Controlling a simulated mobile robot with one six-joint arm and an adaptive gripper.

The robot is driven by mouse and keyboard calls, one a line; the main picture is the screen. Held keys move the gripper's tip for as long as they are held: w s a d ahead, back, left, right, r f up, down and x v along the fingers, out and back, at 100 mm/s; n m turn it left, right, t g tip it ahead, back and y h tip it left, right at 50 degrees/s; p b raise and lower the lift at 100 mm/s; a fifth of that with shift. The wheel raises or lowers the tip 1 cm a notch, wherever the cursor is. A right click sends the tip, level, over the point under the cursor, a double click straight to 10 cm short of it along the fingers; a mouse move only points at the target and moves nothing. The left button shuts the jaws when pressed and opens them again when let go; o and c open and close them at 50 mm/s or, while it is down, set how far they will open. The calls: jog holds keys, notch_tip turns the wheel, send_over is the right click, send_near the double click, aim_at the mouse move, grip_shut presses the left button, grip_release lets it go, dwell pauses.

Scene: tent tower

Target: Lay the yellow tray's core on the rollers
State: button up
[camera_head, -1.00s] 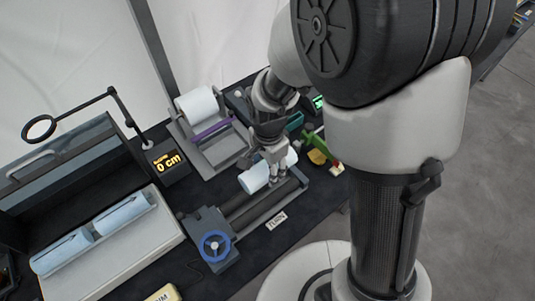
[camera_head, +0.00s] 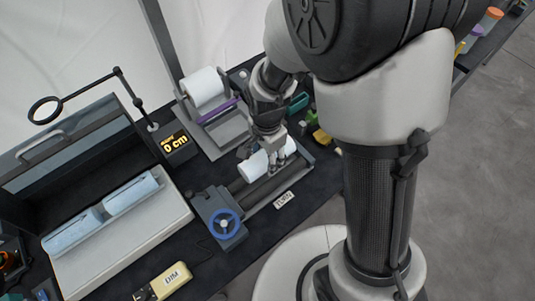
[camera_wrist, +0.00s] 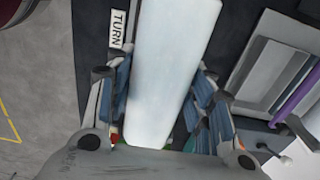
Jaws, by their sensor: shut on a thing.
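A white cylindrical core (camera_head: 254,168) lies at or just above the dark rollers (camera_head: 270,188) of the bench unit with a blue handwheel (camera_head: 224,224). It is roughly in line with the rollers; I cannot tell if it touches them. My gripper (camera_head: 275,158) is shut on the core near its right end from above. In the wrist view the core (camera_wrist: 172,50) runs lengthwise between the blue-padded fingers of my gripper (camera_wrist: 165,95). The fingers hide part of the core in the head view. I cannot make out a yellow tray for certain.
A "TURN" label (camera_head: 285,200) sits in front of the rollers. Behind stands a holder with a white roll (camera_head: 205,86) and purple bar. A "0 cm" display (camera_head: 174,142) and a tray of pale-blue cylinders (camera_head: 103,213) are left. A yellow "DIM" box (camera_head: 166,281) lies at the front.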

jog(key=shift+f+b, duration=2.75)
jog(key=shift+f, duration=0.85)
jog(key=shift+f, duration=0.15)
jog(key=o, duration=1.5)
jog(key=shift+c, duration=0.2)
notch_tip(320, 180, up, 11)
jog(key=shift+r, duration=0.5)
